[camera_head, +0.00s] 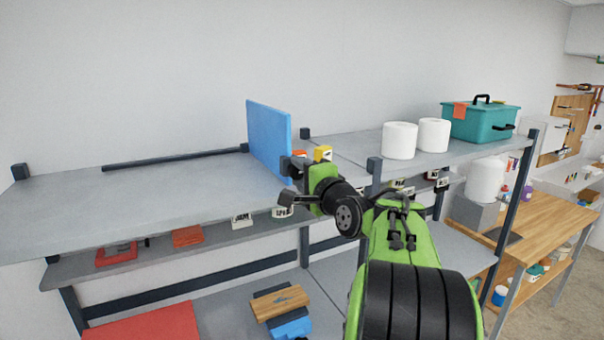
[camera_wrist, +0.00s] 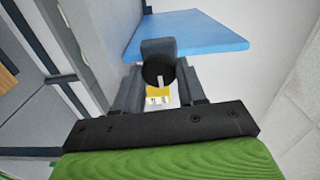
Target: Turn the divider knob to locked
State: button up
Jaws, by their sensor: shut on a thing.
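The blue divider panel (camera_head: 268,140) stands upright on the grey top shelf; it also shows in the wrist view (camera_wrist: 190,35). The divider knob (camera_wrist: 157,72) is a round dark knob with a white mark, in front of a dark block by the panel. The mark runs nearly up and down in the wrist picture, leaning slightly. My gripper (camera_wrist: 160,85) is shut on the knob, one finger on each side. In the head view my gripper (camera_head: 290,180) is at the panel's front edge and hides the knob. A yellow piece (camera_head: 322,154) shows just beside it.
The top shelf (camera_head: 130,200) is bare left of the panel. Two white paper rolls (camera_head: 399,140) and a teal toolbox (camera_head: 480,120) stand to the right. A dark shelf post (camera_head: 373,172) is close to my arm. Jars and red items fill the shelf below.

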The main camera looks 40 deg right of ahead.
jog(key=shift+m, duration=0.4)
jog(key=o, duration=1)
jog(key=shift+s, duration=0.1)
jog(key=b+v, duration=0.4)
jog(key=v, duration=1.1)
jog(key=shift+s+a, duration=0.2)
jog(key=shift+s, duration=0.1)
